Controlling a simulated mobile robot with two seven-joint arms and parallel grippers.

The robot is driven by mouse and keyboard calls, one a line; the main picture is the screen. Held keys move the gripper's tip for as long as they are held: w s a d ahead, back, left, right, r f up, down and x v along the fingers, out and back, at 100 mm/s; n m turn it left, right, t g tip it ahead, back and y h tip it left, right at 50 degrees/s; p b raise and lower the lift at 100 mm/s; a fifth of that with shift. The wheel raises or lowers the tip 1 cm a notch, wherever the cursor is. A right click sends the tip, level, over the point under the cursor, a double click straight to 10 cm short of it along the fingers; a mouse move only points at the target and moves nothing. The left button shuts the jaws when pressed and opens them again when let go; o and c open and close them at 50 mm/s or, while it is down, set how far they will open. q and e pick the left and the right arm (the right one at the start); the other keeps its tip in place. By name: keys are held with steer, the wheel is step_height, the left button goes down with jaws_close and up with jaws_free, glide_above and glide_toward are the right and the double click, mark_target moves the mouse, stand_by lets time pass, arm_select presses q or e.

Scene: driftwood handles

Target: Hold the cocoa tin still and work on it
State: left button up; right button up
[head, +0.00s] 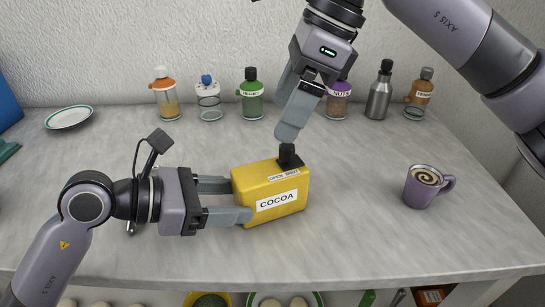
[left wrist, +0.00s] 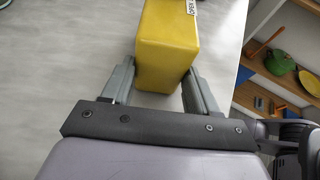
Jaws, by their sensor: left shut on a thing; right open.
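The yellow cocoa tin (head: 266,205) stands upright on the grey table, with a white COCOA label on its front. On its top are a small OPEN SHUT label and a black knob (head: 289,155). My left gripper (head: 240,199) is shut on the tin's left end, one finger on each side. In the left wrist view the tin (left wrist: 167,50) sits between the two fingers (left wrist: 155,90). My right gripper (head: 288,133) points down from above, open, with its fingertips close to the knob. I cannot tell whether they touch the knob.
A purple mug (head: 421,188) stands to the right. Several jars and bottles, such as the green HERBS jar (head: 251,98) and a grey bottle (head: 379,95), line the back wall. A plate (head: 69,117) lies at the back left. The table's front is clear.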

arm_select(q)
steer(key=o, duration=1.3)
steer(key=v, duration=1.2)
steer(key=shift+s, duration=0.15)
arm_select(e)
steer(key=shift+s, duration=0.15)
